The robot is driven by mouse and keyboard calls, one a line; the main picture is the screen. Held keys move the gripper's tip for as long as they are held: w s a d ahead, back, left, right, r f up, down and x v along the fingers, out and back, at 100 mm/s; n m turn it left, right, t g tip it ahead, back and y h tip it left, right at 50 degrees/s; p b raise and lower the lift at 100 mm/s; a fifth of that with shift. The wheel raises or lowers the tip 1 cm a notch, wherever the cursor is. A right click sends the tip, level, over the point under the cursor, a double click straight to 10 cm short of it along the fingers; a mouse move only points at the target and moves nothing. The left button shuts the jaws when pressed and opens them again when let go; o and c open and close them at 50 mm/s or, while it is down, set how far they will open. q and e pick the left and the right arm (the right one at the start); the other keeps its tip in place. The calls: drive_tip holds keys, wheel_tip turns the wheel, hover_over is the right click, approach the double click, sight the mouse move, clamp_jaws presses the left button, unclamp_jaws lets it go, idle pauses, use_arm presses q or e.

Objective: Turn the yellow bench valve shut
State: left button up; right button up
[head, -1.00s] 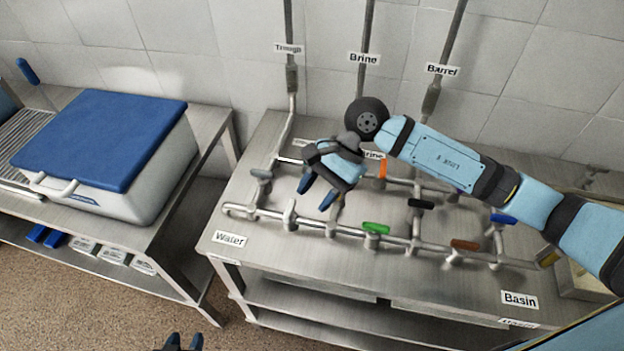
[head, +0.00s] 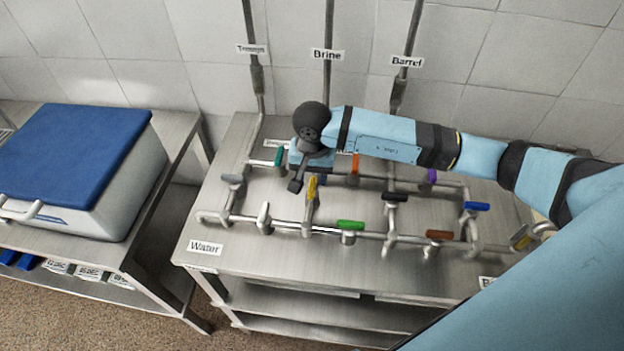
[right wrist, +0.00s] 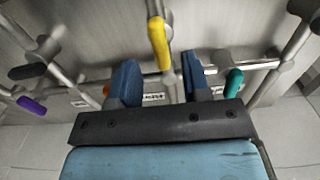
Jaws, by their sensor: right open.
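The yellow valve handle (head: 311,187) stands on a cross pipe at the left-middle of the bench piping. In the right wrist view the yellow handle (right wrist: 158,42) lies roughly along its pipe, just beyond the gap between my fingertips. My right gripper (head: 313,174) is at the handle's back side in the head view, partly hidden by its own wrist. Its two blue fingers (right wrist: 160,80) are apart, with nothing held between them. I cannot tell whether a finger touches the handle. My left gripper is out of view.
Close by are a teal handle (head: 279,157), an orange handle (head: 355,164), a white handle (head: 264,217) and a green handle (head: 350,225). An ochre handle (head: 521,238) is at the right end. A blue-lidded cooler (head: 75,157) stands on the left table. Wall pipes rise behind.

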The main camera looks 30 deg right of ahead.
sight(312, 185)
drive_tip(key=shift+f, duration=1.7)
clamp_jaws()
